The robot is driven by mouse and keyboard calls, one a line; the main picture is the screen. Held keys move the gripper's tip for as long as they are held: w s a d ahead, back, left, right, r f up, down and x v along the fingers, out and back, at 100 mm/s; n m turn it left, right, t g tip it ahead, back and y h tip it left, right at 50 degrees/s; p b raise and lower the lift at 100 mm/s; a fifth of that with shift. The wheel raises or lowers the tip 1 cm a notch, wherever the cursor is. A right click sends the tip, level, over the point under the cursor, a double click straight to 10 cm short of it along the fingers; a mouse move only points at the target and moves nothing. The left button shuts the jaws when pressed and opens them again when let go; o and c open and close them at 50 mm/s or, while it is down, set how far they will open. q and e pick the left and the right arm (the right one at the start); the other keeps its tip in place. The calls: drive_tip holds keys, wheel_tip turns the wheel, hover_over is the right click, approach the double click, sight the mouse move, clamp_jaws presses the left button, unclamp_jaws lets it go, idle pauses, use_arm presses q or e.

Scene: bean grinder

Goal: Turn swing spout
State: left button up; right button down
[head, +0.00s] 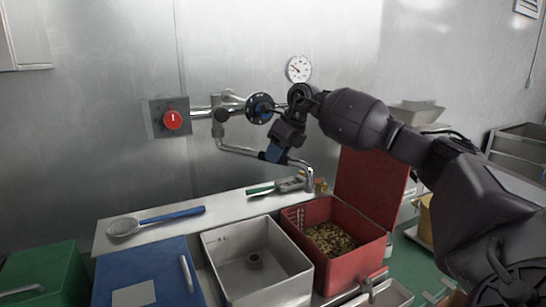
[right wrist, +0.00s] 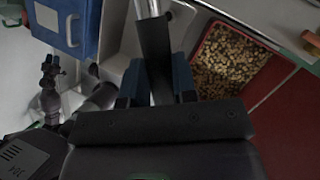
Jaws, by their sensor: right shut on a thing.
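The swing spout (head: 238,150) is a metal pipe that comes out from the wall valve and runs right. Its bent outlet (head: 309,178) points down near the back edge of the red bin (head: 345,258). My right gripper (head: 273,153) is shut on the spout's dark grip, partway along the pipe. In the right wrist view the blue fingertips of my right gripper (right wrist: 157,82) sit on both sides of the dark grip (right wrist: 155,50), with the metal pipe (right wrist: 152,9) beyond. My left gripper does not show in the head view.
A pale empty basin (head: 255,262) stands left of the red bin, which holds brown beans (head: 329,239). A blue lidded box (head: 148,275) and a green box (head: 45,275) stand further left. A strainer (head: 155,219) lies on the ledge.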

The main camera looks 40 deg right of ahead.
drive_tip(key=shift+r, duration=0.1)
drive_tip(key=c, duration=0.9)
unclamp_jaws()
drive_tip(key=v, duration=1)
drive_tip(key=shift+d+r, duration=0.2)
drive_tip(key=shift+r, duration=0.1)
drive_tip(key=shift+s, duration=0.15)
drive_tip(key=shift+c, duration=0.3)
